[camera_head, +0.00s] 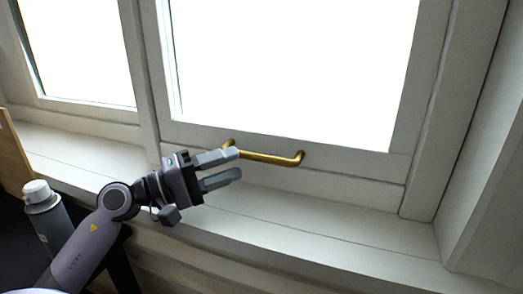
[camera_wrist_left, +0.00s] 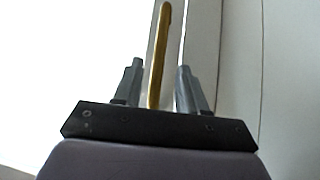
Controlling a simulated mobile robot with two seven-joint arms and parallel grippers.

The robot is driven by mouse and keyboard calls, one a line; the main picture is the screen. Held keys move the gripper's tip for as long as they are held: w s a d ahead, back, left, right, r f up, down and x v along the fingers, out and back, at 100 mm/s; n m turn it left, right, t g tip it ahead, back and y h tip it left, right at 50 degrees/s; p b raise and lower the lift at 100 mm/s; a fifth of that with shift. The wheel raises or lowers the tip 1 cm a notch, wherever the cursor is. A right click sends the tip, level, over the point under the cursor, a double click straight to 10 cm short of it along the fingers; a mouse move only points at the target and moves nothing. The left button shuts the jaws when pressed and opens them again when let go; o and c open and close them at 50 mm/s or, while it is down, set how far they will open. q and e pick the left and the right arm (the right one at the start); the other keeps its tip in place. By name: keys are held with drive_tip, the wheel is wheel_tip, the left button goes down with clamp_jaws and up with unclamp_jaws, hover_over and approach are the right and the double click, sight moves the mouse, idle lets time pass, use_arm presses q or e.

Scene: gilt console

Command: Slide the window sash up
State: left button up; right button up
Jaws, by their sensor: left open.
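The window sash (camera_head: 345,168) is a white framed pane with a brass bar handle (camera_head: 272,158) on its bottom rail. My left gripper (camera_head: 237,166) is open at the left end of the handle. In the left wrist view the handle (camera_wrist_left: 159,60) runs between the two open fingers (camera_wrist_left: 158,75), with a visible space on each side. The upper finger hides part of the handle's left end in the head view. My right gripper is not in view.
A white sill (camera_head: 310,238) runs below the sash and is bare. A second window pane (camera_head: 80,50) is at the left. A grey bottle with a white cap (camera_head: 45,208) stands at the lower left near my left arm. A white side frame (camera_head: 470,150) stands at the right.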

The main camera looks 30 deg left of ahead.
sight(249, 157)
use_arm(q)
drive_tip(key=shift+w+d+r+p, duration=0.3)
drive_tip(key=shift+w+r, duration=0.05)
drive_tip(key=shift+w, duration=0.05)
drive_tip(key=p+x, duration=0.2)
drive_tip(key=x, duration=0.2)
drive_tip(key=shift+f, duration=0.1)
drive_tip(key=shift+w+d+f, duration=0.1)
drive_tip(key=shift+w+d, duration=0.25)
drive_tip(key=shift+w, duration=0.1)
clamp_jaws()
